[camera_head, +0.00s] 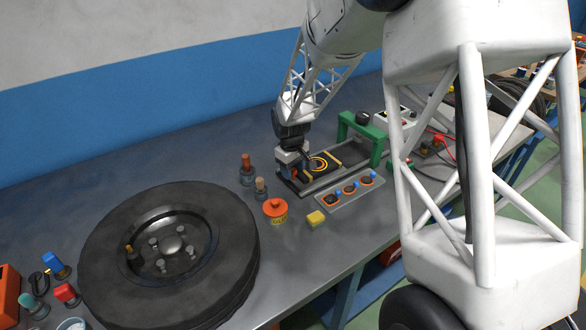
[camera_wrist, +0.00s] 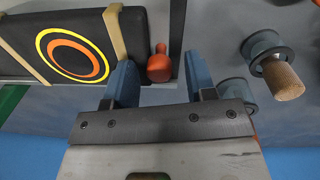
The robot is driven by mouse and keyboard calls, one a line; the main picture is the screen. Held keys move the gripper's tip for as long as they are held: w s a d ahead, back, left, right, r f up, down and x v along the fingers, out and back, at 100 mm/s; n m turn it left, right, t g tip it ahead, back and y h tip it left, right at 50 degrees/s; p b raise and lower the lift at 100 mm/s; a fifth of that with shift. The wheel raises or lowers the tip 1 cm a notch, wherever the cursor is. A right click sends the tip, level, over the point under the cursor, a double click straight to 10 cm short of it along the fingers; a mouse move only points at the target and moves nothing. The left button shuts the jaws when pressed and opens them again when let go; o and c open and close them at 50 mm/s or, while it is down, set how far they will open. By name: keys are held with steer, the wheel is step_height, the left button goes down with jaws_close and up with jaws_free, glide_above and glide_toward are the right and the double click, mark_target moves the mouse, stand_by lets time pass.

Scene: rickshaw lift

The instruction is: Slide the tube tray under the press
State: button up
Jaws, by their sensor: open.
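The tube tray (camera_head: 335,160) lies on the bench, a flat black slab with an orange and yellow ring mark and tan straps. It shows in the wrist view (camera_wrist: 65,22) at the upper left. A red-orange knob (camera_wrist: 159,66) stands at its near end. The green press frame (camera_head: 376,148) arches at the far end of the tray's track; a green part (camera_wrist: 10,98) shows at the left of the wrist view. My gripper (camera_head: 292,163) is open at the knob end, its blue fingers on either side of the knob (camera_wrist: 159,58). Contact cannot be told.
A large wheel (camera_head: 105,240) fills the bench left of the tray. Two pegged cylinders (camera_head: 260,188), an orange-lidded tin (camera_head: 276,211) and a yellow block (camera_head: 316,218) stand close by. A panel with several round parts (camera_head: 335,202) lies along the tray's front side.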

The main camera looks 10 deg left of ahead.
jaws_close()
steer(key=w+d, duration=1.4)
steer(key=shift+w+d, duration=0.25)
jaws_free()
steer(key=shift+r, duration=0.1)
